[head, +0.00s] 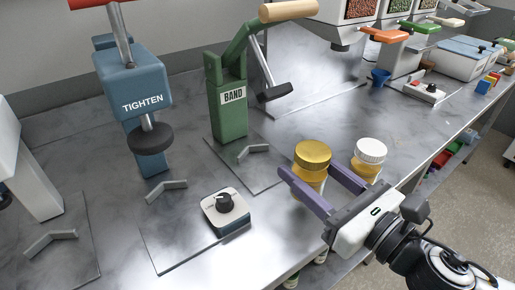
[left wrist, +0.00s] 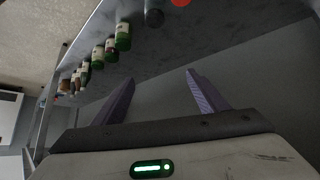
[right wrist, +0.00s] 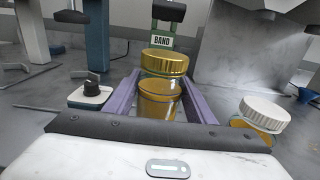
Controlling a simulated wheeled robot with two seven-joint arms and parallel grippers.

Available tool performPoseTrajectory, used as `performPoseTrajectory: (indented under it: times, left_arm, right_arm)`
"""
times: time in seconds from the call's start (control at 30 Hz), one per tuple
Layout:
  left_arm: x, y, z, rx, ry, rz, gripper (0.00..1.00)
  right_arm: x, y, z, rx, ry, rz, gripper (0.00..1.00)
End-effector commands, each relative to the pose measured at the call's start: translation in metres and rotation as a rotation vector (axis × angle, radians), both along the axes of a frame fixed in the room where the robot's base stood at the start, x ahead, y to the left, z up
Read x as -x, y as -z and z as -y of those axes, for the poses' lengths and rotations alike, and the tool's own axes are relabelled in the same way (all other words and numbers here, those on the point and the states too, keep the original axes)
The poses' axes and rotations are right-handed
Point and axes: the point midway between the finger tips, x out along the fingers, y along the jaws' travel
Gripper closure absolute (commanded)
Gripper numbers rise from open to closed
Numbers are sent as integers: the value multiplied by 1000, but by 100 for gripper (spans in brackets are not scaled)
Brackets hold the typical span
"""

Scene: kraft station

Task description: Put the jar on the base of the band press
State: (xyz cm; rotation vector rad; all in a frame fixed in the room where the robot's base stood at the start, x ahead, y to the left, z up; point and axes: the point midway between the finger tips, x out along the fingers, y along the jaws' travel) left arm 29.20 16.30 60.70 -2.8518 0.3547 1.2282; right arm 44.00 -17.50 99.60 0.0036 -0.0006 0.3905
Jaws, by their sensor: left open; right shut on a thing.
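The jar (head: 313,158) has a gold lid and an amber body. My right gripper (head: 309,172) is shut on it, with one purple finger on each side. In the right wrist view the jar (right wrist: 163,65) is between the fingers, in line with the band press. The green band press (head: 229,112), labelled BAND, stands behind and left of the jar in the head view. Its flat grey base plate (head: 258,180) carries an angled metal stop (head: 252,152). The jar is right of this plate. Whether it touches the table is hidden. My left gripper (left wrist: 160,82) is open and empty, seen only in the left wrist view.
A white-lidded jar (head: 371,152) stands close right of the held jar. A blue TIGHTEN press (head: 133,80) and a box with a black knob (head: 226,210) are to the left. Bottles (left wrist: 110,48) show in the left wrist view. The band press plate is clear in front of its stop.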

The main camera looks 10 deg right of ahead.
Motion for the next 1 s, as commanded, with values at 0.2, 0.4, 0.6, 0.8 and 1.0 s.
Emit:
performPoseTrajectory:
  times: [0.2, 0.4, 0.6, 0.8, 1.0]
  left_arm:
    - [-4, 14, 8, 5, 15, 13, 33]
    - [-10, -9, 8, 10, 10, 27, 33]
    - [-13, -9, 5, 7, 4, 29, 33]
    - [-10, -4, 3, 3, 1, 18, 33]
    - [-10, -2, 2, 4, 0, 20, 33]
  right_arm:
    - [-22, 1, -9, 0, -1, 12, 85]
    - [-68, -7, -27, -7, 2, 8, 85]
    - [-111, -5, -46, -4, 1, 6, 85]
    - [-131, -2, -54, -2, 0, 5, 85]
    - [-140, 7, -58, -3, 0, -1, 85]
